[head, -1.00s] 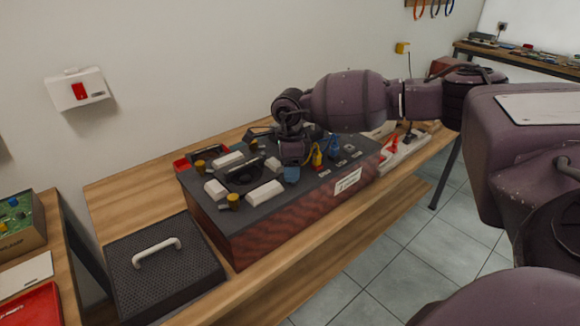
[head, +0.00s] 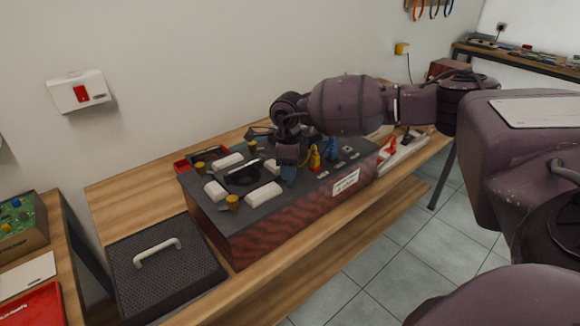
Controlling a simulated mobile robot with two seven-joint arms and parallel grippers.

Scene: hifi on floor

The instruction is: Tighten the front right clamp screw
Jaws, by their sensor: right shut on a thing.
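The hifi unit, a dark-topped box with wood-coloured sides (head: 300,221), sits on the wooden bench. Its top has a round black recess (head: 243,180) with white blocks around it. Brass clamp screws show at back left (head: 200,168), front left (head: 232,202) and back right (head: 252,147). My right gripper (head: 288,171) points down at the front right corner of the recess, its blue-grey tip low over the top. It is shut on the front right clamp screw, which its fingers hide. My left gripper is not in view.
Yellow (head: 315,158) and blue (head: 332,149) parts stand on the top just right of my right gripper. A perforated dark cover (head: 190,275) with a white handle lies at the bench's left front. A red tray (head: 183,166) is behind the unit.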

